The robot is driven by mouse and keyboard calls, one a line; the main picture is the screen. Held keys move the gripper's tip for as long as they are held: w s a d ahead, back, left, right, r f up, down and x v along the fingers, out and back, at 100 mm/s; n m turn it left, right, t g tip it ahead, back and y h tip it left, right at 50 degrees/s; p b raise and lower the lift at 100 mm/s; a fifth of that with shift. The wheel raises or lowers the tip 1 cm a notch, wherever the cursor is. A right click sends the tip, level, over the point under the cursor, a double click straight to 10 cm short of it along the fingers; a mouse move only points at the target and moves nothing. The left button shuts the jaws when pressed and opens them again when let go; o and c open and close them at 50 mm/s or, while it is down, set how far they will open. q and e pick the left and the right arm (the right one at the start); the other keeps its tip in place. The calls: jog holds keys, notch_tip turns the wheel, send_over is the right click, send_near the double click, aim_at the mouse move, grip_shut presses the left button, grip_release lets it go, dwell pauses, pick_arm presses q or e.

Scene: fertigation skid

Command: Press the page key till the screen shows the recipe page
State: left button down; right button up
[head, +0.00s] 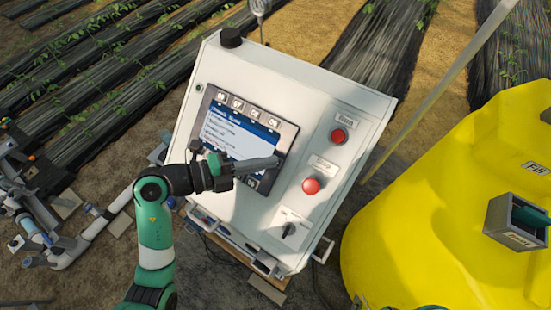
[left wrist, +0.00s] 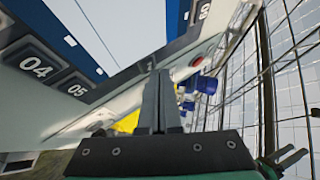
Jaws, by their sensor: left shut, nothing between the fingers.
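The control panel (head: 300,100) is a tilted white box. Its screen (head: 222,128) shows a blue header and several lines of text on white, too small to read surely. A row of numbered keys (head: 237,104) runs along the screen's upper edge. My left gripper (head: 276,162) is shut and empty. It lies across the screen's lower right part and hides some of it and of the lower keys. In the left wrist view the shut fingers (left wrist: 158,78) are beside the panel, with keys 04 (left wrist: 36,66) and 05 (left wrist: 76,88) at left. I cannot tell whether they touch anything.
A red button (head: 338,135), a red mushroom button (head: 311,186) and a rotary switch (head: 289,229) sit right of the screen. A yellow tank (head: 420,215) stands at the right, with pipework (head: 75,250) at the far left.

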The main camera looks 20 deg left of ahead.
pick_arm(q)
jog(key=shift+w+f, duration=0.25)
dwell(0.5)
jog(key=shift+s+r+p, duration=0.4)
jog(key=shift+r+p, duration=0.2)
jog(key=shift+p, duration=0.65)
jog(key=shift+s, duration=0.1)
jog(key=s+r+p, duration=0.1)
jog(key=r+p, duration=0.1)
jog(key=p, duration=0.1)
jog(key=s+r+p, duration=0.1)
jog(key=s+p, duration=0.1)
jog(key=p, duration=0.1)
jog(key=shift+s+a+r+p, duration=0.2)
jog(key=shift+a+r+p, duration=0.15)
jog(key=shift+p, duration=0.05)
